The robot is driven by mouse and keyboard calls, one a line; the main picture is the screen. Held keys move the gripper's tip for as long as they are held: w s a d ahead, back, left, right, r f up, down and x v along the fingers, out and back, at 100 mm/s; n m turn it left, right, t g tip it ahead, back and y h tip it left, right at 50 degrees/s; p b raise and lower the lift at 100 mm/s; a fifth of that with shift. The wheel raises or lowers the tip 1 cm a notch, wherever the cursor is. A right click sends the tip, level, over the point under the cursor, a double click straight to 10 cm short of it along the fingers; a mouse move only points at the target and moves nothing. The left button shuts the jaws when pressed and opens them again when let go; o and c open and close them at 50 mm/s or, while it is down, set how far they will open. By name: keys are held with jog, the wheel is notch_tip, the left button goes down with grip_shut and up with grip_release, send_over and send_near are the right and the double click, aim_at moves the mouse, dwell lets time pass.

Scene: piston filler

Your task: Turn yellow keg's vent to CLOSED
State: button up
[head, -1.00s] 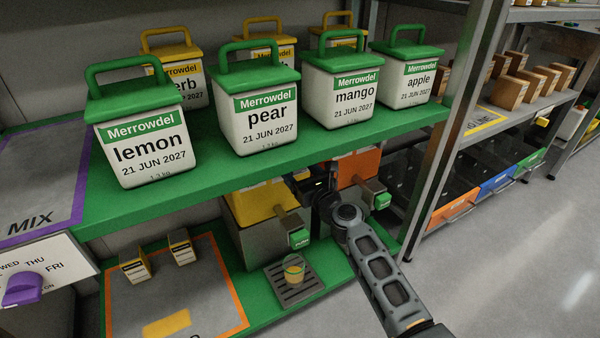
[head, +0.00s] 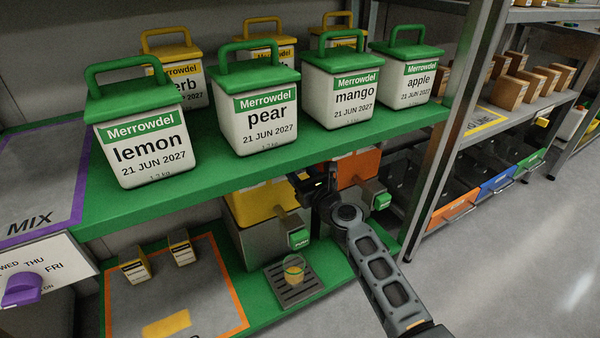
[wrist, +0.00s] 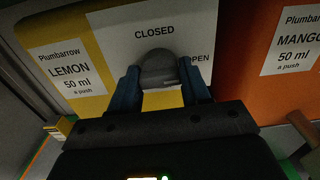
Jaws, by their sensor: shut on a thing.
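The yellow keg (head: 250,200) stands on the lower green shelf under the overhang of the upper one. In the wrist view its yellow face (wrist: 92,103) carries a label (wrist: 68,70) reading "Plumbarrow LEMON 50 ml a push". A white vent plate (wrist: 125,33) reads CLOSED at the top and OPEN at the right. My gripper (wrist: 163,82) is shut on the grey vent knob (wrist: 158,66), with a blue finger on each side. The knob's pointing direction is hard to tell. In the head view my gripper (head: 312,186) is partly in shadow beside the keg.
An orange mango keg (head: 357,166) stands close on the right. The upper green shelf (head: 210,165), bearing several tubs, is just above my gripper. A drip tray (head: 296,291) with a cup (head: 294,268) sits in front of the yellow keg.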

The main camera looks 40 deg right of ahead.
jog(key=n+b, duration=0.1)
jog(key=n, duration=0.3)
jog(key=shift+f, duration=0.1)
jog(key=n+b, duration=0.1)
jog(key=n, duration=0.3)
jog(key=shift+n, duration=0.4)
jog(key=n+b, duration=0.2)
jog(key=n, duration=0.2)
jog(key=shift+n, duration=0.3)
jog(key=shift+n+b, duration=0.75)
jog(key=shift+n, duration=1.25)
jog(key=o, duration=1.1)
jog(key=shift+c, duration=0.2)
jog(key=shift+s, duration=0.1)
